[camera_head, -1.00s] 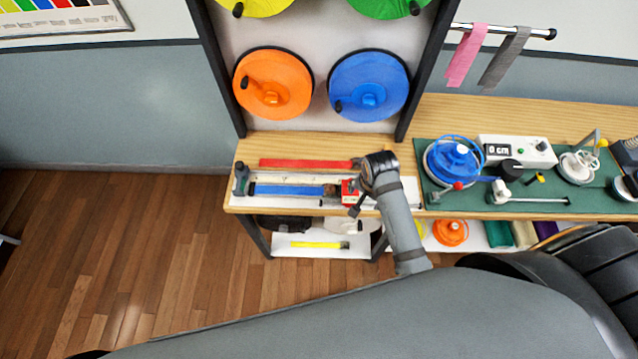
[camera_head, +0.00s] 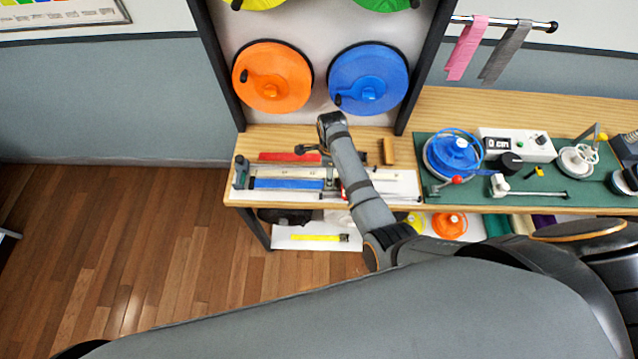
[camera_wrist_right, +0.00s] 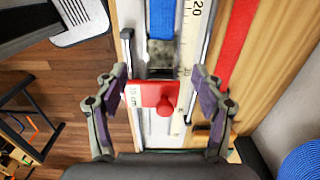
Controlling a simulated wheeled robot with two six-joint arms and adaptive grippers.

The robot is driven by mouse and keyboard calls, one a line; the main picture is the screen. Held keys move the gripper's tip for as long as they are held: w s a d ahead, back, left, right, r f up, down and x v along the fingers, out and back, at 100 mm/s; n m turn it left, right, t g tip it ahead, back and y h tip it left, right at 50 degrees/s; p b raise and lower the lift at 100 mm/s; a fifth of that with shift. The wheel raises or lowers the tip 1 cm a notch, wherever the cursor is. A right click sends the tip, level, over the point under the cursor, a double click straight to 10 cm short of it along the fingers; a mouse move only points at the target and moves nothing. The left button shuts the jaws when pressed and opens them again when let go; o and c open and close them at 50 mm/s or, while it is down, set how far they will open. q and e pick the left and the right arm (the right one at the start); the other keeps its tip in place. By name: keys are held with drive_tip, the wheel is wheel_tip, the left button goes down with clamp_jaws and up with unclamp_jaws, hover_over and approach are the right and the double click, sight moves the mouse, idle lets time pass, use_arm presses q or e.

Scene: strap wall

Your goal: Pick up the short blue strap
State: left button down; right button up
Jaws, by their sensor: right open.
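The blue strap (camera_head: 288,184) lies flat along the measuring board at the left of the bench. Its near end shows at the top of the right wrist view (camera_wrist_right: 161,18), beside the white ruler (camera_wrist_right: 193,60). My right gripper (camera_wrist_right: 160,76) is open and empty. Its fingers are apart above a red slider block (camera_wrist_right: 148,94) with a "10 cm" label and a red knob (camera_wrist_right: 166,106). The strap's end lies just beyond the fingertips. In the head view my right arm hides part of the board's right side. My left gripper is not seen.
A red strap (camera_head: 284,156) lies behind the board, with a wooden block (camera_head: 388,150) to its right. A green mat (camera_head: 560,196) with tools covers the bench further right. A yellow strap (camera_head: 318,238) is on the shelf below. Spools hang behind.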

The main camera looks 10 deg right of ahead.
drive_tip(key=shift+f, duration=0.95)
wheel_tip(320, 180, down, 5)
drive_tip(key=b, duration=0.4)
drive_tip(key=shift+w+r, duration=0.1)
drive_tip(key=shift+w, duration=0.05)
drive_tip(key=shift+a+r, duration=0.1)
drive_tip(key=shift+r, duration=0.1)
drive_tip(key=c, duration=1.4)
